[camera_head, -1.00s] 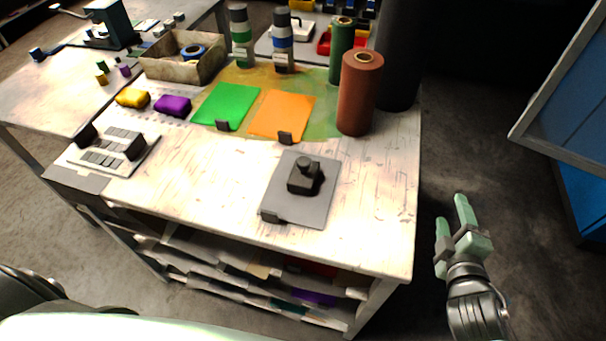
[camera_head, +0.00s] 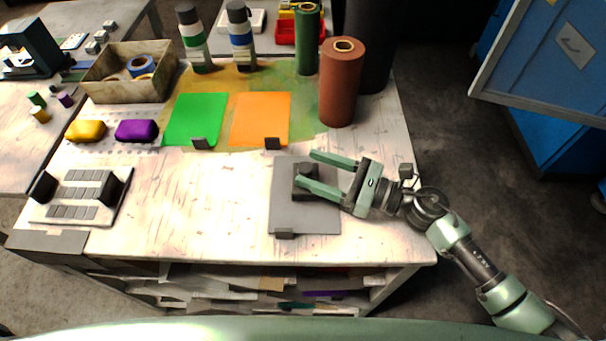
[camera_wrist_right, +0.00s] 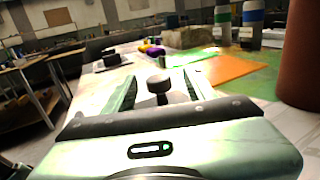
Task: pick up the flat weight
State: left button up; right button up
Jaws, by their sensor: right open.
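The flat weight (camera_head: 304,171) is a dark block with a round knob, on a grey plate (camera_head: 308,222) near the table's front right. My right gripper (camera_head: 306,167) reaches in from the right with its fingers open, one on each side of the weight as seen from the head. The lower finger hides part of the block. In the right wrist view the weight's knob (camera_wrist_right: 158,83) stands between the two open fingers (camera_wrist_right: 157,92). I cannot tell whether a finger touches it. My left gripper is not in view.
A brown roll (camera_head: 341,90) and a green roll (camera_head: 307,45) stand behind the plate. Green (camera_head: 196,118) and orange (camera_head: 259,118) sheets lie behind it to the left. A keypad-like tray (camera_head: 82,195) is at front left. The table between tray and plate is clear.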

aim_at(301, 165)
jog(key=p+x, duration=0.1)
jog(key=x, duration=0.2)
jog(key=shift+a+r, duration=0.15)
jog(key=shift+r, duration=0.05)
jog(key=shift+f+p+x, duration=0.2)
jog(key=shift+p+x, duration=0.25)
jog(key=shift+x, duration=0.55)
jog(key=shift+f, duration=0.1)
jog(key=c, duration=0.9)
grip_shut()
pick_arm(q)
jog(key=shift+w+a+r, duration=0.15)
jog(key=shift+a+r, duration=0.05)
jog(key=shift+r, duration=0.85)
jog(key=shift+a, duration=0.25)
pick_arm(e)
jog(key=shift+w+a+r, duration=0.1)
jog(key=shift+r, duration=0.15)
